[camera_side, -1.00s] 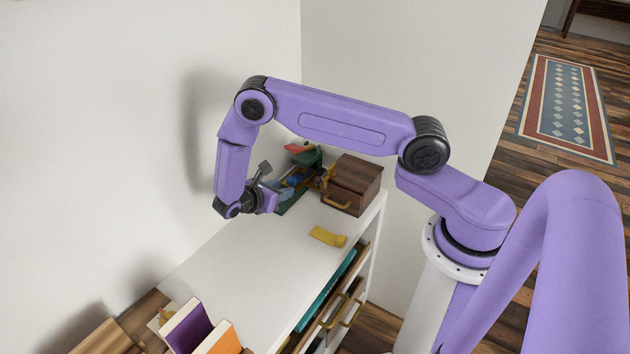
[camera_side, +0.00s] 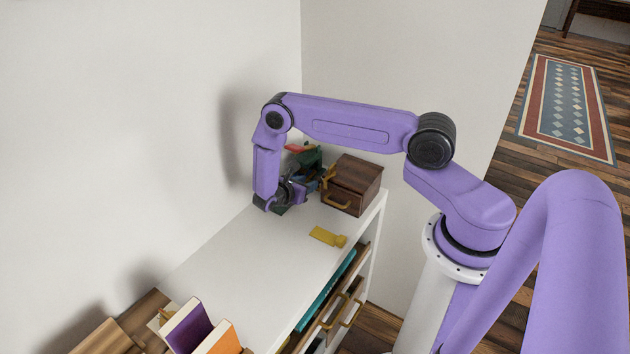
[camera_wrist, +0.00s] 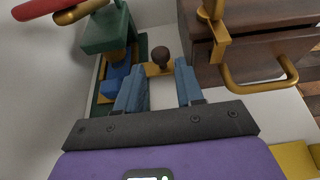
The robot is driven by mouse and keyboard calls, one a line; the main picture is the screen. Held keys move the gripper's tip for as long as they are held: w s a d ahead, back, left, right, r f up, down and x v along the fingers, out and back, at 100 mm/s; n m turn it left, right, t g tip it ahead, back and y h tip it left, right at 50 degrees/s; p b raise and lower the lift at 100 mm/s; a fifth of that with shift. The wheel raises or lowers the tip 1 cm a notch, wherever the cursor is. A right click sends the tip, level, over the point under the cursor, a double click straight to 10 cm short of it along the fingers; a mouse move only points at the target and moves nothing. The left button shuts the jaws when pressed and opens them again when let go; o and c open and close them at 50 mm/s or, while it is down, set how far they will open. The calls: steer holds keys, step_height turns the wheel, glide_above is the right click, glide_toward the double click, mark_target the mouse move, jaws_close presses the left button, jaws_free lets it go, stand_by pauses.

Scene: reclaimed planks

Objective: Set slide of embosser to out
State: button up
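The embosser is green with a red lever end, and stands at the far end of the white cabinet top. In the side view its green body (camera_side: 309,157) is partly hidden behind my gripper (camera_side: 302,192). In the wrist view the green body (camera_wrist: 108,32) is at the upper left, with a blue part below it. A brown round knob on a yellow plate, apparently the slide (camera_wrist: 161,56), sticks out to its right. My gripper (camera_wrist: 159,70) is open, its blue fingers apart on either side of the knob's line. Contact cannot be told.
A dark wooden drawer box (camera_side: 352,184) with brass fittings stands close to the right of the gripper; its brass handle (camera_wrist: 262,84) is near the right finger. A yellow object (camera_side: 328,237) lies on the white top (camera_side: 250,270). Books (camera_side: 195,328) stand at the near end.

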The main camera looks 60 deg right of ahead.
mark_target(317, 179)
steer(key=x, duration=0.5)
steer(key=shift+d+f, duration=0.1)
steer(key=shift+d, duration=0.3)
